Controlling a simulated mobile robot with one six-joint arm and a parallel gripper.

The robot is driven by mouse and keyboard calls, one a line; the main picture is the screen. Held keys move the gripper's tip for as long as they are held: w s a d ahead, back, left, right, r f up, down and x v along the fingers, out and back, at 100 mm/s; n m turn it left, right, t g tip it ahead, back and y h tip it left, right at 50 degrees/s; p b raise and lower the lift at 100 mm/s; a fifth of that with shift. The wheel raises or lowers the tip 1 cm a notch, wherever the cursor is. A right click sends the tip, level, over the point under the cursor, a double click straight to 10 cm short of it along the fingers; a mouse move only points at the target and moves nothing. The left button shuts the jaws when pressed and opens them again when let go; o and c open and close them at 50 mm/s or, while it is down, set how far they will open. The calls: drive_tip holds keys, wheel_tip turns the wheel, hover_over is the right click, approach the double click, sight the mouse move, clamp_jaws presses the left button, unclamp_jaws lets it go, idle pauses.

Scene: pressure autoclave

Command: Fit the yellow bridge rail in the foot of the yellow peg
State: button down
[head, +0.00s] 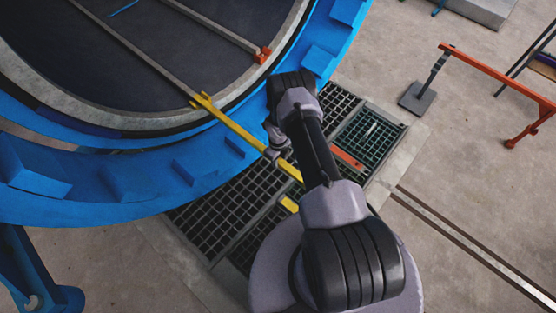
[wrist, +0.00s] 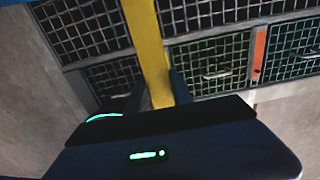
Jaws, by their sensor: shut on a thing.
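The yellow bridge rail (head: 238,130) is a long bar slanting from the autoclave mouth out over the floor grating. My gripper (head: 277,152) is shut on it, partly hidden by my arm. In the wrist view the rail (wrist: 149,45) runs up between the two dark fingers (wrist: 157,95). The yellow peg (head: 202,101) is at the end of the left inner rail, at the mouth's rim. The far end of the bridge rail meets or overlaps the peg in the head view. I cannot tell whether it is seated in the foot.
The blue autoclave ring (head: 130,185) with its lugs lies under the bridge rail. A red peg (head: 262,55) ends the other inner rail. An orange piece (head: 347,158) lies by the grating (head: 370,140). An orange barrier (head: 500,78) stands at the right.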

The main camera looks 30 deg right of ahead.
drive_tip(key=c, duration=1)
unclamp_jaws()
drive_tip(key=shift+c, duration=0.2)
wheel_tip(320, 180, up, 18)
drive_tip(key=p, duration=0.7)
drive_tip(key=shift+f, duration=0.25)
